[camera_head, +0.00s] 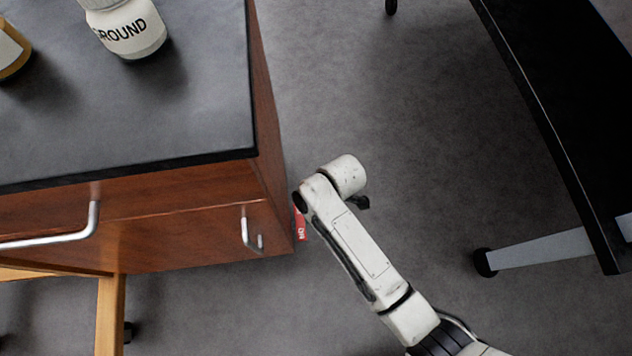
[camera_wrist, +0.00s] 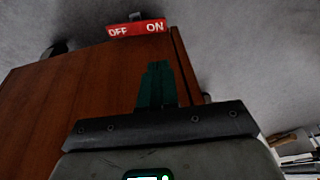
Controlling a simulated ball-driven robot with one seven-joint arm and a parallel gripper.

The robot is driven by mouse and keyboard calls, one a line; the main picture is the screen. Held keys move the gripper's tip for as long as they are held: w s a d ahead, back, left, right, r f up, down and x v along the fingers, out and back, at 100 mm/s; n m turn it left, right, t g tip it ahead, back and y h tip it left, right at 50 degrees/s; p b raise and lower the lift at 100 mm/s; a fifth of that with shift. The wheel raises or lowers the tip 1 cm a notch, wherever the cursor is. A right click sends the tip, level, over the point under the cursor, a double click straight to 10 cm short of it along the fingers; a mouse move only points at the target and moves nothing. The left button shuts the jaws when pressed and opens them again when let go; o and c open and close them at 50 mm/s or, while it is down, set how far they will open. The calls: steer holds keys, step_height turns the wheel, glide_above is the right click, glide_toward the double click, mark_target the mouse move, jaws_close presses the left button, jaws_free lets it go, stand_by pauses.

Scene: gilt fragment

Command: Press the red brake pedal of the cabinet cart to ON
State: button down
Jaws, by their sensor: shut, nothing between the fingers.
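The red brake pedal (camera_wrist: 137,29) shows near the top of the wrist view, a bar with OFF at its left and ON at its right. I cannot tell which end is down. In the head view a small part of the pedal (camera_head: 300,226) shows at the right lower edge of the wooden cabinet cart (camera_head: 200,232), partly behind my arm. My gripper (camera_wrist: 157,66) is shut and empty, its dark green fingers pointing toward the pedal, apart from it in the picture. The cart's brown side (camera_wrist: 60,100) lies behind the fingers. In the head view the fingers cannot be made out.
A white jar (camera_head: 128,30) and an amber-coloured container (camera_head: 12,50) stand on the cart's dark top. A black table (camera_head: 560,90) with a pale leg (camera_head: 555,247) is at the right. Grey floor (camera_head: 390,100) lies open between cart and table.

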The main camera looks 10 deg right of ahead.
steer(key=shift+w+d, duration=0.1)
steer(key=shift+w, duration=0.25)
steer(key=b, duration=0.7)
glide_toward(302, 236)
steer(key=x, duration=0.5)
steer(key=shift+w+f, duration=0.1)
steer(key=shift+w, duration=0.15)
steer(key=shift+s+f, duration=0.1)
steer(key=shift+f, duration=0.35)
steer(key=shift+s, duration=0.15)
